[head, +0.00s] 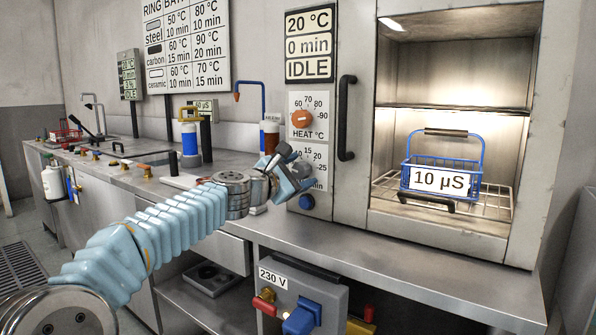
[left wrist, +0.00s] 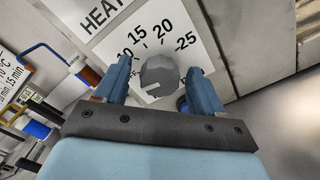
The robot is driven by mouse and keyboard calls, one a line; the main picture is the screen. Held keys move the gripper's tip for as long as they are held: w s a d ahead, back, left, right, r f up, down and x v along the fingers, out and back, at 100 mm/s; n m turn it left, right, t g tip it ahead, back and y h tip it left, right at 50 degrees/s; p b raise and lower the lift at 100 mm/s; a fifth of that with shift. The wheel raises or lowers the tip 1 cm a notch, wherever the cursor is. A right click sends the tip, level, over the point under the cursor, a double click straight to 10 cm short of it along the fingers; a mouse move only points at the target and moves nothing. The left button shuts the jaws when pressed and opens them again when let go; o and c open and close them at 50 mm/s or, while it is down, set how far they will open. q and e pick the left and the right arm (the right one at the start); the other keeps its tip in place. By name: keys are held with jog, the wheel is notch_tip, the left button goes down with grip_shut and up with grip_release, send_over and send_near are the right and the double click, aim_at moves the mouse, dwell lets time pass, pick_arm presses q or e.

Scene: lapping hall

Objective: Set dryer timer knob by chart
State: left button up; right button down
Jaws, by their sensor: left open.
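The dryer's grey timer knob (left wrist: 158,74) shows in the left wrist view on a dial with 10, 15, 20 and 25; a white mark is at its lower left. My left gripper (head: 293,173) is open, its blue fingers on either side of the knob; I cannot tell whether they touch it. In the head view the gripper hides the knob and part of the timer dial (head: 320,158). The orange heat knob (head: 301,118) is above. The display (head: 309,45) reads 20 °C, 0 min, IDLE. The wall chart (head: 186,45) lists steel, carbon and ceramic with temperatures and minutes.
A blue basket (head: 440,158) tagged 10 µS stands on the rack in the open, lit dryer chamber. A black handle (head: 346,118) is right of the dials. A blue button (head: 307,202) is below them. A 230 V box (head: 298,290) is under the bench.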

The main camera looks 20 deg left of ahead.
pick_arm(q)
jog(key=c, duration=1.1)
jog(key=shift+o, duration=0.2)
jog(key=shift+m, duration=0.3)
jog(key=m+b, duration=0.2)
jog(key=m, duration=0.3)
jog(key=shift+d+f, duration=0.1)
jog(key=shift+f, duration=0.05)
jog(key=m+b, duration=0.2)
jog(key=m, duration=0.4)
jog(key=shift+f+m+b, duration=0.15)
jog(key=shift+m+b, duration=0.15)
jog(key=shift+m, duration=0.1)
jog(key=m+b, duration=0.2)
jog(key=m, duration=0.4)
jog(key=shift+f, duration=0.1)
jog(key=m+b, duration=0.1)
jog(key=m, duration=0.4)
jog(key=shift+b, duration=0.35)
jog(key=shift+m, duration=0.3)
